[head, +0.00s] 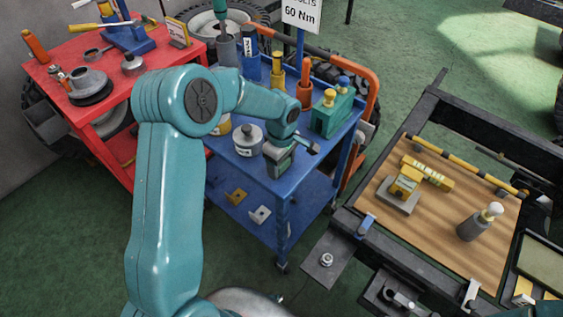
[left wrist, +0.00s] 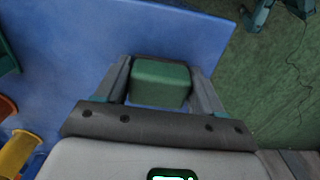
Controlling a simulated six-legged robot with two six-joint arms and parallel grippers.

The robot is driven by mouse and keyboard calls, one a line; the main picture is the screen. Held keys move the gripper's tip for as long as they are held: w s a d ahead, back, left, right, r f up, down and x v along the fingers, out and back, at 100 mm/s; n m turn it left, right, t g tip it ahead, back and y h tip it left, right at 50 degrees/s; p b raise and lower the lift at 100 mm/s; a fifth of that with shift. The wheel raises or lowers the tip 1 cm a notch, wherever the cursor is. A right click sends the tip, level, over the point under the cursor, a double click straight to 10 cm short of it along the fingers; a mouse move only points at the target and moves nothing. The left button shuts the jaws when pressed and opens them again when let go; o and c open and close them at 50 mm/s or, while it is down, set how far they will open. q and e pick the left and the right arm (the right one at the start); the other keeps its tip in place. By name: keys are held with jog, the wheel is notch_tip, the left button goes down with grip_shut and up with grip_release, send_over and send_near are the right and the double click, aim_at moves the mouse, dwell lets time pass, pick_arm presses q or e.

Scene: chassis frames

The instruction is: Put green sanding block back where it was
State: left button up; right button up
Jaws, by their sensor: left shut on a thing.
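The green sanding block (left wrist: 160,82) sits between the two fingers of my left gripper (left wrist: 163,88) in the left wrist view. The gripper is shut on it. In the head view the block (head: 280,162) shows under my left gripper (head: 290,148), at the front corner of the blue cart's top (head: 229,172). I cannot tell whether the block touches the cart top. My right gripper is not in view.
An orange rail (head: 372,90) edges the cart. A wooden-topped bench (head: 440,240) is at right.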

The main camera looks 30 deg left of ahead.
pick_arm(q)
jog(key=o, duration=1)
jog(key=shift+f, duration=0.1)
notch_tip(320, 180, up, 12)
jog(key=shift+r, duration=0.2)
